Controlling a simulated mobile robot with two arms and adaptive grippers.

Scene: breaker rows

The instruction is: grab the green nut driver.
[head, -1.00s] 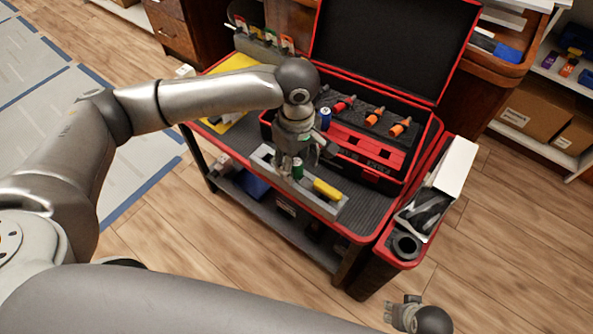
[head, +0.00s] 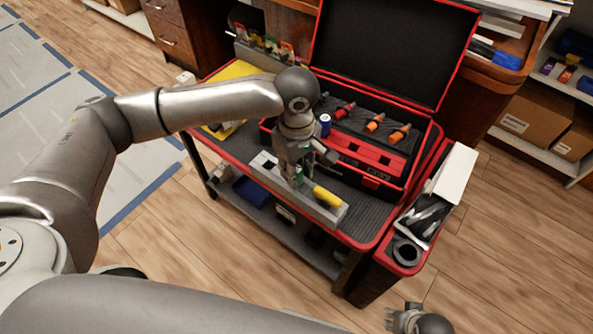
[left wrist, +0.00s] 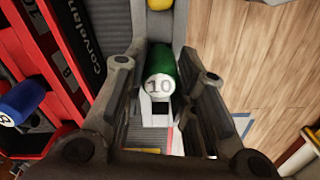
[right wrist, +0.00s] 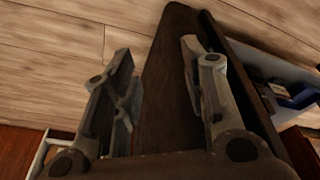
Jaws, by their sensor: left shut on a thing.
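The green nut driver (left wrist: 160,72) shows a green handle with a white end cap marked 10 in the left wrist view. My left gripper (head: 298,182) is down at the rack, shut on the handle, with one finger on each side in the left wrist view (left wrist: 166,74). In the head view the fingers hide most of the green driver (head: 300,174). My right gripper (head: 403,319) is open and empty, low at the bottom right; it also shows in the right wrist view (right wrist: 157,58).
A yellow-handled driver (head: 327,196) sits just right of the green one in the rack. Behind stands an open red-trimmed case (head: 372,181) with a blue-capped driver (head: 325,124) and red and orange handles.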

